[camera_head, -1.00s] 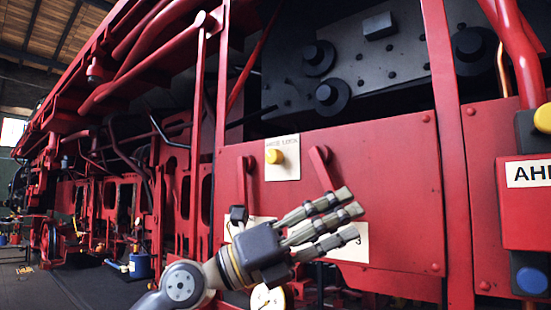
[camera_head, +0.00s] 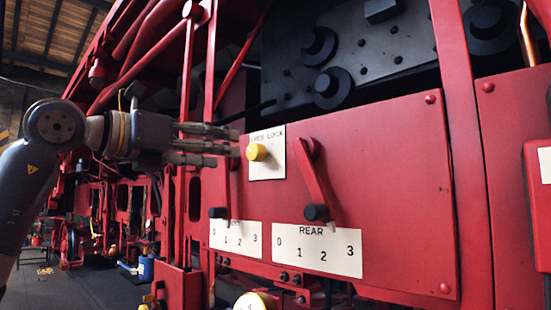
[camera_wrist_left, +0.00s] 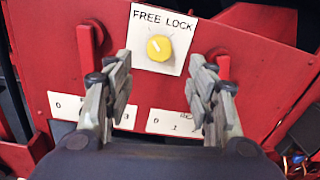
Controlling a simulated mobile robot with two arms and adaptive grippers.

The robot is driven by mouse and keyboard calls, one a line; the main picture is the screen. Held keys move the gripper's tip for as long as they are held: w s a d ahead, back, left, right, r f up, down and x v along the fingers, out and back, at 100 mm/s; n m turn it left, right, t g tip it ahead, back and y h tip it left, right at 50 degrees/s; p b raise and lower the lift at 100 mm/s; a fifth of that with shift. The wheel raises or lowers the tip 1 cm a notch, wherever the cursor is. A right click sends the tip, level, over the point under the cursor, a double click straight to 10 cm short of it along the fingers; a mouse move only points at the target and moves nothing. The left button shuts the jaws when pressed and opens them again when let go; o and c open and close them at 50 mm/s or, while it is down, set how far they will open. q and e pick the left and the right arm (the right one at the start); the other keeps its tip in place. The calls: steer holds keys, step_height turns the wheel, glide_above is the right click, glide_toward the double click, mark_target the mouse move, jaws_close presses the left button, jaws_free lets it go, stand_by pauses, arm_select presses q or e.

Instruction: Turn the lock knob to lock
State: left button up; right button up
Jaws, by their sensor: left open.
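The yellow lock knob (camera_head: 257,152) sits on a white plate (camera_head: 266,168) on the red panel. In the left wrist view the plate reads "FREE LOCK" and the knob (camera_wrist_left: 159,47) has a pale pointer line tilted toward the upper left, on the FREE side. My left gripper (camera_head: 236,145) is just left of the knob in the head view, its fingers pointing right toward the plate. In the wrist view its fingers (camera_wrist_left: 165,75) are spread open, with the knob ahead between them and apart from them. My right gripper is not in view.
Two red levers with black ends, one at the REAR scale (camera_head: 318,249), flank the plate. The REAR lever (camera_head: 314,180) is right of the knob. The other lever is partly behind my fingers. Black round fittings (camera_head: 333,88) stand above the panel. The panel's right part is clear.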

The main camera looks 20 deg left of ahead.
mark_target(251, 152)
arm_select(q)
steer(key=w+p, duration=0.2)
steer(key=w+d+r+p, duration=0.1)
steer(key=shift+w, duration=0.1)
steer(key=p+x, duration=0.1)
steer(key=x, duration=0.3)
steer(key=shift+f, duration=0.1)
steer(key=shift+p+x, duration=0.5)
steer(key=shift+x, duration=0.75)
steer(key=shift+f, duration=0.1)
steer(key=shift+a, duration=0.15)
steer(key=shift+s, duration=0.2)
steer(key=shift+w, duration=0.15)
steer(key=c, duration=1.1)
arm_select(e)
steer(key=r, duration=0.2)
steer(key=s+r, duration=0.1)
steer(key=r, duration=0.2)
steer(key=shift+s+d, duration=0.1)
